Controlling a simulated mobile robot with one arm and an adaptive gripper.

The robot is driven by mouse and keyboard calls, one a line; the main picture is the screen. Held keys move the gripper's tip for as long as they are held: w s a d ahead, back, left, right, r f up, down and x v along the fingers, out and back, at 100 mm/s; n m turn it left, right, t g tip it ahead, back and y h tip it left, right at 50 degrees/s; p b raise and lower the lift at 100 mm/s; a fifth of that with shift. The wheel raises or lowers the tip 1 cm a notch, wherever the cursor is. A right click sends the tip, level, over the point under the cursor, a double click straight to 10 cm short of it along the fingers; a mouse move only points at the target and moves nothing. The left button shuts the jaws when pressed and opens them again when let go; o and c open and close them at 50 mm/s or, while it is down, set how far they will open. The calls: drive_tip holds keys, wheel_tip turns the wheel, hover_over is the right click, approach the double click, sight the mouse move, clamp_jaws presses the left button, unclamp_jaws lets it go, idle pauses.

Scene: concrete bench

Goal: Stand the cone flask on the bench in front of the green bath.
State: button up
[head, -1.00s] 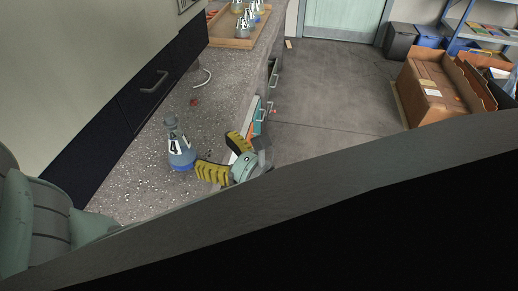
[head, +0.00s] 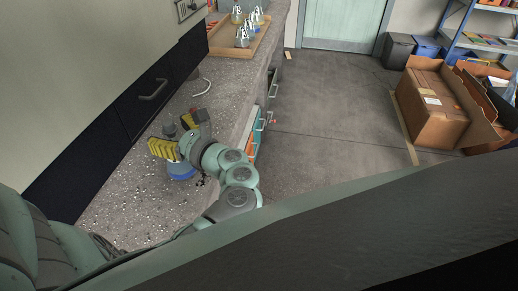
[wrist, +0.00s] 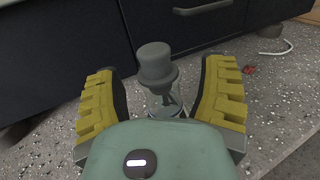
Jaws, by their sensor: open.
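The cone flask (head: 181,173), with blue liquid in its base, stands upright on the bench (head: 130,205). In the earlier head frame its label reads 4. In the wrist view its grey stopper (wrist: 155,65) and neck stand between the two yellow fingers. My gripper (head: 172,133) is open around the upper part of the flask, with a visible gap on both sides; it also shows in the wrist view (wrist: 163,80). The gripper hides much of the flask in the head view. I see no green bath in either view.
A wooden tray (head: 224,52) with several flasks stands at the far end of the bench. A white curved item (head: 202,88) lies beyond my gripper. Dark cabinet fronts (head: 125,120) border the bench at left. Cardboard boxes (head: 430,110) stand on the floor at right.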

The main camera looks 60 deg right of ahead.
drive_tip(key=shift+o, duration=0.3)
drive_tip(key=shift+w, duration=0.1)
clamp_jaws()
idle(0.4)
